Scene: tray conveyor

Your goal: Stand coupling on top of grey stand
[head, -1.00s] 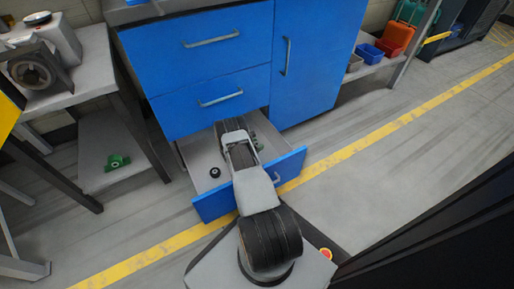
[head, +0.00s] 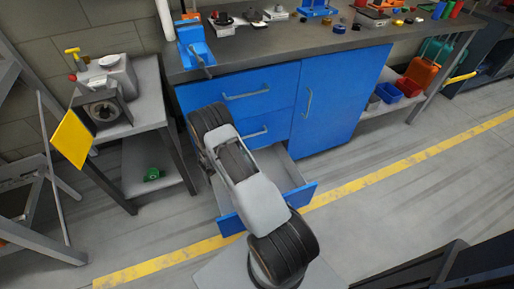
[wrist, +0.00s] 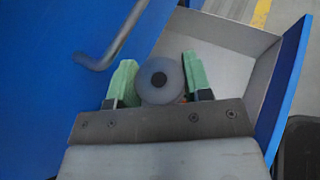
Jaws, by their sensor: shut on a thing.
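My gripper (wrist: 159,85) shows in the wrist view, its green fingers shut on a round grey piece with a dark centre, which I take to be the coupling (wrist: 153,72). The round end of the coupling faces the camera, and its lower part is hidden by the gripper. The gripper is over or near the open drawer. In the head view my arm hides the gripper and coupling. I cannot pick out the grey stand for sure; a small light grey block (head: 275,13) on the bench top may be it.
The blue drawer (head: 308,194) stands open below the bench (head: 240,65). A blue vise (head: 194,44) stands at the bench's left end. Several small parts lie along the bench top. A side table with a grey machine (head: 108,78) stands to the left.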

